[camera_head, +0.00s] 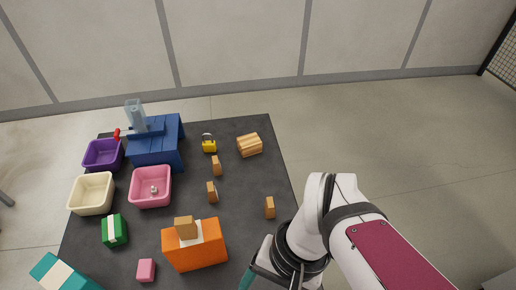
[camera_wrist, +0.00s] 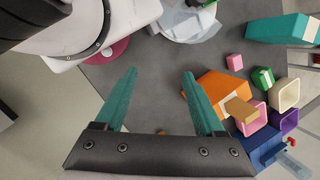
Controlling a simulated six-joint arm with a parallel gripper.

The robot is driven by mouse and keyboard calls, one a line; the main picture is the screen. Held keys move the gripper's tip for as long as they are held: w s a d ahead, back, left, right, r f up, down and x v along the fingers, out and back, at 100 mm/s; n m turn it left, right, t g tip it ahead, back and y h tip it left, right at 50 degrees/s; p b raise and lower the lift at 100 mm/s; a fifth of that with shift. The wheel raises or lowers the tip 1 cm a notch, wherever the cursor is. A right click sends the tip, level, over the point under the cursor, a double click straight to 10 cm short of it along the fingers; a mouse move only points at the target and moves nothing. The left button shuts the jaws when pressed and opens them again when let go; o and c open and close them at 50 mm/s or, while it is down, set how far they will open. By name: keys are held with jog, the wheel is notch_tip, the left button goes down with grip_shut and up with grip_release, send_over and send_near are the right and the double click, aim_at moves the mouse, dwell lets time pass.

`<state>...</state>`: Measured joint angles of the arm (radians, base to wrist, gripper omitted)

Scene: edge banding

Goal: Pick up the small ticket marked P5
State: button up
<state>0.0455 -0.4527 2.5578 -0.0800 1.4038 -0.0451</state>
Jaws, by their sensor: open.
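Several small tan upright pieces stand on the dark table in the head view: one (camera_head: 216,166) near the yellow padlock, one (camera_head: 212,191) right of the pink bin, and one (camera_head: 269,207) near the right edge. Any of them could be a ticket, but no P5 marking is legible. My gripper (camera_wrist: 160,75) is open and empty in the wrist view, its teal fingers apart over bare table. In the head view it is at the bottom edge, partly cut off, right of the orange box and apart from the tan pieces.
The orange box (camera_head: 196,252) carries a tan block (camera_head: 185,227) on a white patch. A padlock (camera_head: 209,146) and striped wooden block (camera_head: 250,150) stand at the back.

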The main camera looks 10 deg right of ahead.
jog(key=w+a+m+y, duration=0.6)
jog(key=a+y, duration=0.2)
jog(key=m+t+h, duration=0.1)
jog(key=m+t, duration=1.1)
jog(key=m, duration=0.3)
send_over(270, 208)
jog(key=s+a, duration=0.3)
jog(key=a, duration=0.2)
notch_tip(270, 208, down, 9)
jog(key=d+f+m+h, duration=0.1)
jog(key=d+f+h, duration=0.1)
jog(key=w+d+f+m+t+h, duration=0.1)
jog(key=d+f+m, duration=0.1)
jog(key=f, duration=0.1)
jog(key=d+f+m+h, duration=0.1)
jog(key=d+f+h, duration=0.1)
jog(key=d+f, duration=0.1)
jog(key=shift+w+f+m+t+h, duration=0.2)
jog(key=shift+m+t+h, duration=0.1)
jog(key=shift+t, duration=0.1)
jog(key=x, duration=0.7)
grip_shut()
